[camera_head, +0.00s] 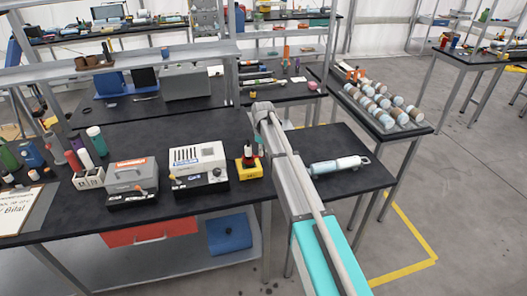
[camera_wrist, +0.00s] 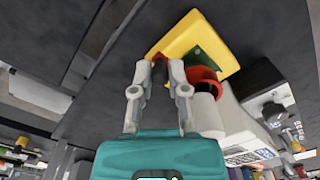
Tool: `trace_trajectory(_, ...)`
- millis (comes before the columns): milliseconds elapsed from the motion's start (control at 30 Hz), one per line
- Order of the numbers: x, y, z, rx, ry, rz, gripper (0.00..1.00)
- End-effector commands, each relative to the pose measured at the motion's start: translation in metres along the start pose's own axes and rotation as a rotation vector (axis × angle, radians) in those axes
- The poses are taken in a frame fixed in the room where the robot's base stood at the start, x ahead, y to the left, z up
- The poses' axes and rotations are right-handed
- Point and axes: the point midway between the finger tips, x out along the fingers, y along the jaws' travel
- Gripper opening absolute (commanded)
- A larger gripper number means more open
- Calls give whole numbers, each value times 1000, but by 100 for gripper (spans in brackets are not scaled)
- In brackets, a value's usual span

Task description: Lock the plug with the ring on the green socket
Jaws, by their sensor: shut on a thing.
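A yellow box (camera_head: 249,168) stands on the black bench, and its face (camera_wrist: 197,38) fills the top of the wrist view. The green socket (camera_wrist: 208,58) is on that face. A red ring (camera_wrist: 203,77) sits at the green socket, around the end of a pale cylindrical plug body (camera_wrist: 208,113). My gripper (camera_wrist: 159,66) is beside them, left of the red ring in the wrist view. Its fingers are closed on a small dark red part (camera_wrist: 157,57) close to the yellow face. The fingers hide most of this part, and I cannot tell whether it joins the ring.
A white device (camera_head: 199,165) and a grey case (camera_head: 131,178) stand left of the yellow box. A pale blue bottle-like object (camera_head: 340,164) lies to the right, past my arm. A metal shelf rail (camera_head: 120,65) crosses above the bench. Bare bench top (camera_head: 180,122) lies behind the devices.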

Motion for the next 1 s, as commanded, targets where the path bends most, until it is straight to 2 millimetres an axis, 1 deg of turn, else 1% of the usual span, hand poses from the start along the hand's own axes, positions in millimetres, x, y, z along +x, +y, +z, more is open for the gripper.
trace_trajectory(33,0,2,0,2,0,5,0)
trace_trajectory(67,0,2,0,2,0,5,26)
trace_trajectory(200,0,2,0,2,1,4,52)
trace_trajectory(233,0,2,0,2,1,4,55)
trace_trajectory(700,0,1,-1,2,1,2,55)
trace_trajectory(767,0,0,2,7,1,2,55)
trace_trajectory(867,0,-4,10,27,1,2,55)
trace_trajectory(967,0,-11,27,69,1,2,55)
trace_trajectory(1000,0,-16,36,92,0,2,55)
